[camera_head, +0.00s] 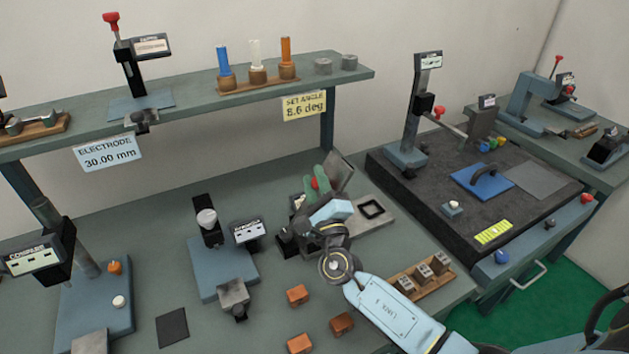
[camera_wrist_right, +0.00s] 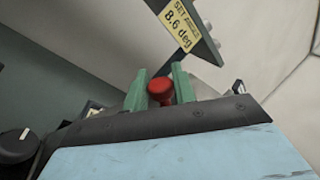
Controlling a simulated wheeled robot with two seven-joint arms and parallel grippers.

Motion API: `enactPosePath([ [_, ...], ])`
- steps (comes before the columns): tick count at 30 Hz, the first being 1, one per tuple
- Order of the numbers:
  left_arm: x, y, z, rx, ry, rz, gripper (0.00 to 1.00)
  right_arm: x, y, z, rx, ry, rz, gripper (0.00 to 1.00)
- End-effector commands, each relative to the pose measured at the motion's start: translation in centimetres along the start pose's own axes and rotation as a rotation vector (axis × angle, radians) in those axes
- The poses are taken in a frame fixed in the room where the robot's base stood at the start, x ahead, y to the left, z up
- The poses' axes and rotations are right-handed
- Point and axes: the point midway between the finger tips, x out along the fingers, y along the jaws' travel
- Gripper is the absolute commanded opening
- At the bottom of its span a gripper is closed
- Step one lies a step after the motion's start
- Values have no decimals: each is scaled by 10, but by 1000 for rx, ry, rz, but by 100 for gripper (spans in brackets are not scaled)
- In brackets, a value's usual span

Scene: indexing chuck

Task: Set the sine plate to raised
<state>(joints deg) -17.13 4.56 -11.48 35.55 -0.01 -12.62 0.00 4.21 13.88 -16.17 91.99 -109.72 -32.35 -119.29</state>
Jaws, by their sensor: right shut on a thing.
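My right gripper (camera_head: 318,185) is at the middle of the bench, its green fingers pointing up and away. It is shut on a red knob (camera_wrist_right: 160,89), which sits between the two fingers in the right wrist view. In the head view a tilted grey plate (camera_head: 341,169) stands just behind the fingers; it looks like part of the sine plate. The gripper and wrist hide most of this device, so I cannot tell how the knob joins it. A grey base with a black square frame (camera_head: 372,209) lies just right of the gripper. My left gripper is out of view.
A shelf (camera_head: 200,101) runs above the bench, with a yellow "SET ANGLE 8.6 deg" card (camera_head: 304,105), also in the wrist view (camera_wrist_right: 181,24). A blue-based instrument (camera_head: 222,268) stands left of my wrist. Orange blocks (camera_head: 298,294) and a wooden rack (camera_head: 421,278) lie nearby.

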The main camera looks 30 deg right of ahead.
Motion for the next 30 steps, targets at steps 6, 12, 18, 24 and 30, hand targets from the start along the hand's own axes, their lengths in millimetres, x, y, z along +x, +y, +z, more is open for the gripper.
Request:
enactPosePath([
  [6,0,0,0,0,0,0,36,1,-1,3,4,-5,-2,28],
  [12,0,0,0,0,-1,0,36,0,0,1,3,-2,0,47],
  [18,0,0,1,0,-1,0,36,0,0,0,2,0,0,47],
  [24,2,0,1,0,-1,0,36,-18,2,-1,2,0,3,47],
  [30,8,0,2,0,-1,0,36,-63,2,-1,3,0,6,47],
])
